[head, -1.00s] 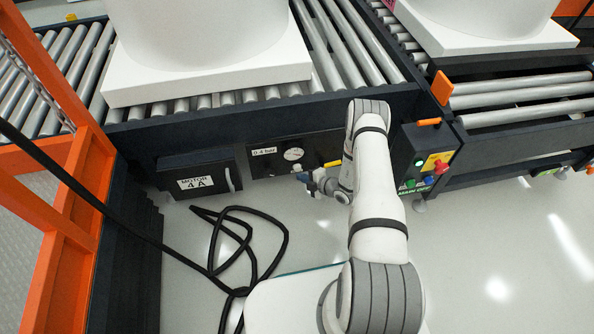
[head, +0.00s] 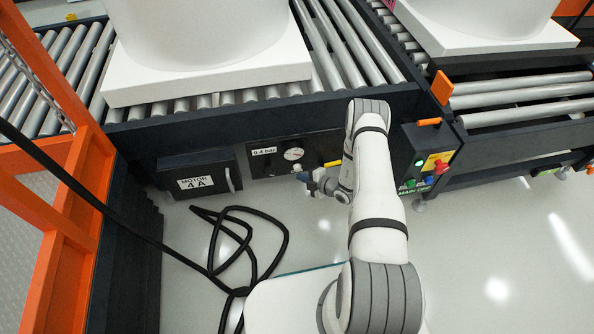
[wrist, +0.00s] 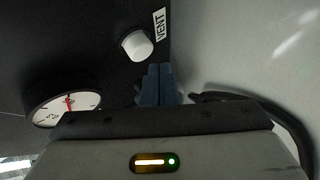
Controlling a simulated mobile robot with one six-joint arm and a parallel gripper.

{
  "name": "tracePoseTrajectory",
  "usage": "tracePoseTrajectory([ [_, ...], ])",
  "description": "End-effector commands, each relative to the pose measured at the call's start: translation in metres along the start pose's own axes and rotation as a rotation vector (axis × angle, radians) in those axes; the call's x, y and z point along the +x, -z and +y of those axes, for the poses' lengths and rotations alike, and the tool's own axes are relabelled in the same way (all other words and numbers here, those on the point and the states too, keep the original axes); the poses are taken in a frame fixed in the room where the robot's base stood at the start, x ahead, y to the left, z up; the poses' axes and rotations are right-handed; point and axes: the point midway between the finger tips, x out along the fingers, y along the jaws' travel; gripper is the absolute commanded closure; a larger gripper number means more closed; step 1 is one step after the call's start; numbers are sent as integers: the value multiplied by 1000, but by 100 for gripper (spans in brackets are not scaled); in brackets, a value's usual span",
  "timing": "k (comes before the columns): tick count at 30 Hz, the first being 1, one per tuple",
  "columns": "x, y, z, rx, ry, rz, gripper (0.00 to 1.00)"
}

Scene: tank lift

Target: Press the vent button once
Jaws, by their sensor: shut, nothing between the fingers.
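The vent button is a round white knob (wrist: 137,45) on a dark panel in the wrist view, beside a white "VENT" label (wrist: 160,24). It also shows small and pale in the head view (head: 297,168), just below the gauge. My gripper (wrist: 156,68) is shut and empty, its blue fingertips just below and right of the knob in the wrist view. A narrow gap shows between fingertips and knob there; the depth between them is hard to judge. In the head view my gripper (head: 306,178) is in front of the panel.
A round gauge (head: 293,154) with a red needle sits by a "0.4 bar" label (head: 264,151). A motor box (head: 196,173) is to the left, a control box with coloured buttons (head: 429,157) to the right. A black cable (head: 250,240) lies on the floor.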

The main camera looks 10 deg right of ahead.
Motion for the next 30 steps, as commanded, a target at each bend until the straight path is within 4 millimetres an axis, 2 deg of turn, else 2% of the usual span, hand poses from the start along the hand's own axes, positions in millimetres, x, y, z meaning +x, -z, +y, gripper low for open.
tracePoseTrajectory([
  [30,10,-6,6,-1,0,1,100],
])
